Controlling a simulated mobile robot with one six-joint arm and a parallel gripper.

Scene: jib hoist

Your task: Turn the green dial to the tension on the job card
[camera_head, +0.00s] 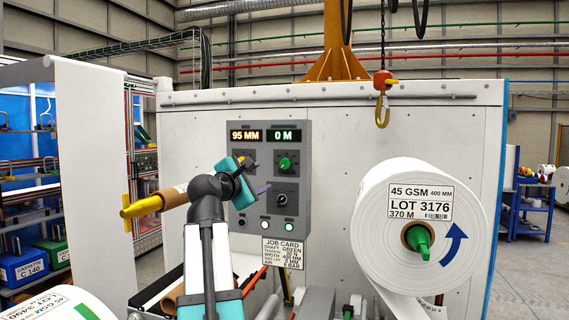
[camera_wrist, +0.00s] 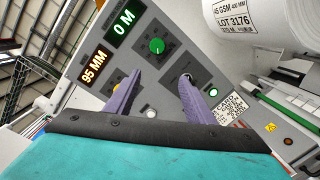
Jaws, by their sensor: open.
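The green dial (camera_head: 286,163) sits on the upper right of the grey control panel (camera_head: 300,222), under a display reading 0 M. It also shows in the wrist view (camera_wrist: 157,46), where its pointer setting is too small to read. The job card (camera_head: 283,251) hangs below the panel; it lists shaft green and a tension line whose figure is too small to read surely. My gripper (camera_head: 260,177) is open, with purple fingers spread and nothing between them. In the wrist view my gripper (camera_wrist: 160,78) is in front of the panel, below the green dial, apart from it.
A black knob (camera_head: 282,199) sits below the green dial, close to one fingertip in the wrist view. Panel lamps (camera_head: 264,225) line the bottom. A large white roll (camera_head: 405,225) stands at right. A hoist hook (camera_head: 382,110) hangs above it.

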